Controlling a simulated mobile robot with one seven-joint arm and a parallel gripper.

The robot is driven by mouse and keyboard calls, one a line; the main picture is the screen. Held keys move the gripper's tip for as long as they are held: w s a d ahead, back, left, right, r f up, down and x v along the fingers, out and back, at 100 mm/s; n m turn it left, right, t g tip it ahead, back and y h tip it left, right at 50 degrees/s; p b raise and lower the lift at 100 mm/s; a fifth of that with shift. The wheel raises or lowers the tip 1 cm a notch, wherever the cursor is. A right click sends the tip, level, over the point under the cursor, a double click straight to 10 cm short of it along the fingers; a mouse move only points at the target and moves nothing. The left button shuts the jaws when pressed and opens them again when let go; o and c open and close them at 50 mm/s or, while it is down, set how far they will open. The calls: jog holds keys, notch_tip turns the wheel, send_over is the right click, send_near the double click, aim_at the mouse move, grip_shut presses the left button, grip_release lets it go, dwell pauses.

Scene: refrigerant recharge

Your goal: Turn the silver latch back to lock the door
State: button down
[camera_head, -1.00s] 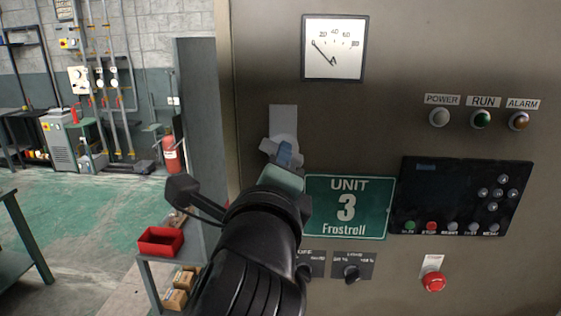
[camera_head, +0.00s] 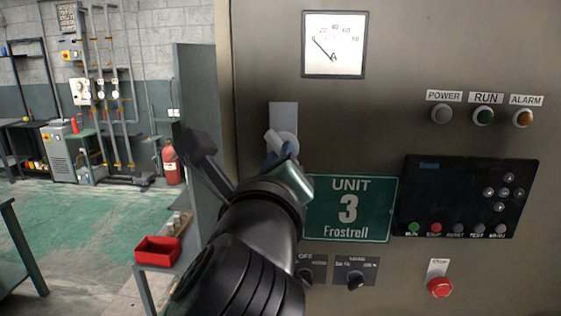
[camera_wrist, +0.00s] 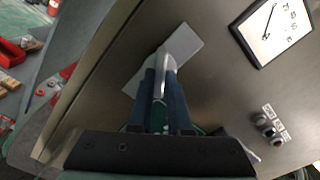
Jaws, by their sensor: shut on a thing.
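The silver latch (camera_head: 274,143) sits on a light grey plate (camera_head: 284,115) on the cabinet door, left of the gauge and above the green sign. Its handle points down and to the left in the head view. My gripper (camera_head: 286,152) is at the latch, with its blue fingers shut on the handle. In the wrist view the silver latch (camera_wrist: 160,84) lies between the two blue fingers of my gripper (camera_wrist: 160,95), in front of the plate (camera_wrist: 185,45). The fingers and my arm hide part of the handle.
Knobs (camera_head: 355,278), a dark button panel (camera_head: 467,196) and a red stop button (camera_head: 439,287) are on the door. A red bin (camera_head: 158,251) stands on a low table at the left.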

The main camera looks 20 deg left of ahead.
jog(key=m, duration=0.3)
jog(key=shift+f+b, duration=0.25)
jog(key=shift+b, duration=0.15)
jog(key=m+b, duration=0.1)
jog(key=m, duration=0.2)
jog(key=shift+a, duration=0.1)
jog(key=c, duration=1.3)
grip_release()
jog(key=shift+m, duration=0.3)
jog(key=o, duration=0.4)
jog(key=shift+r, duration=0.15)
jog(key=shift+c, duration=0.2)
jog(key=b+v, duration=0.1)
jog(key=v, duration=0.8)
jog(key=shift+r, duration=0.1)
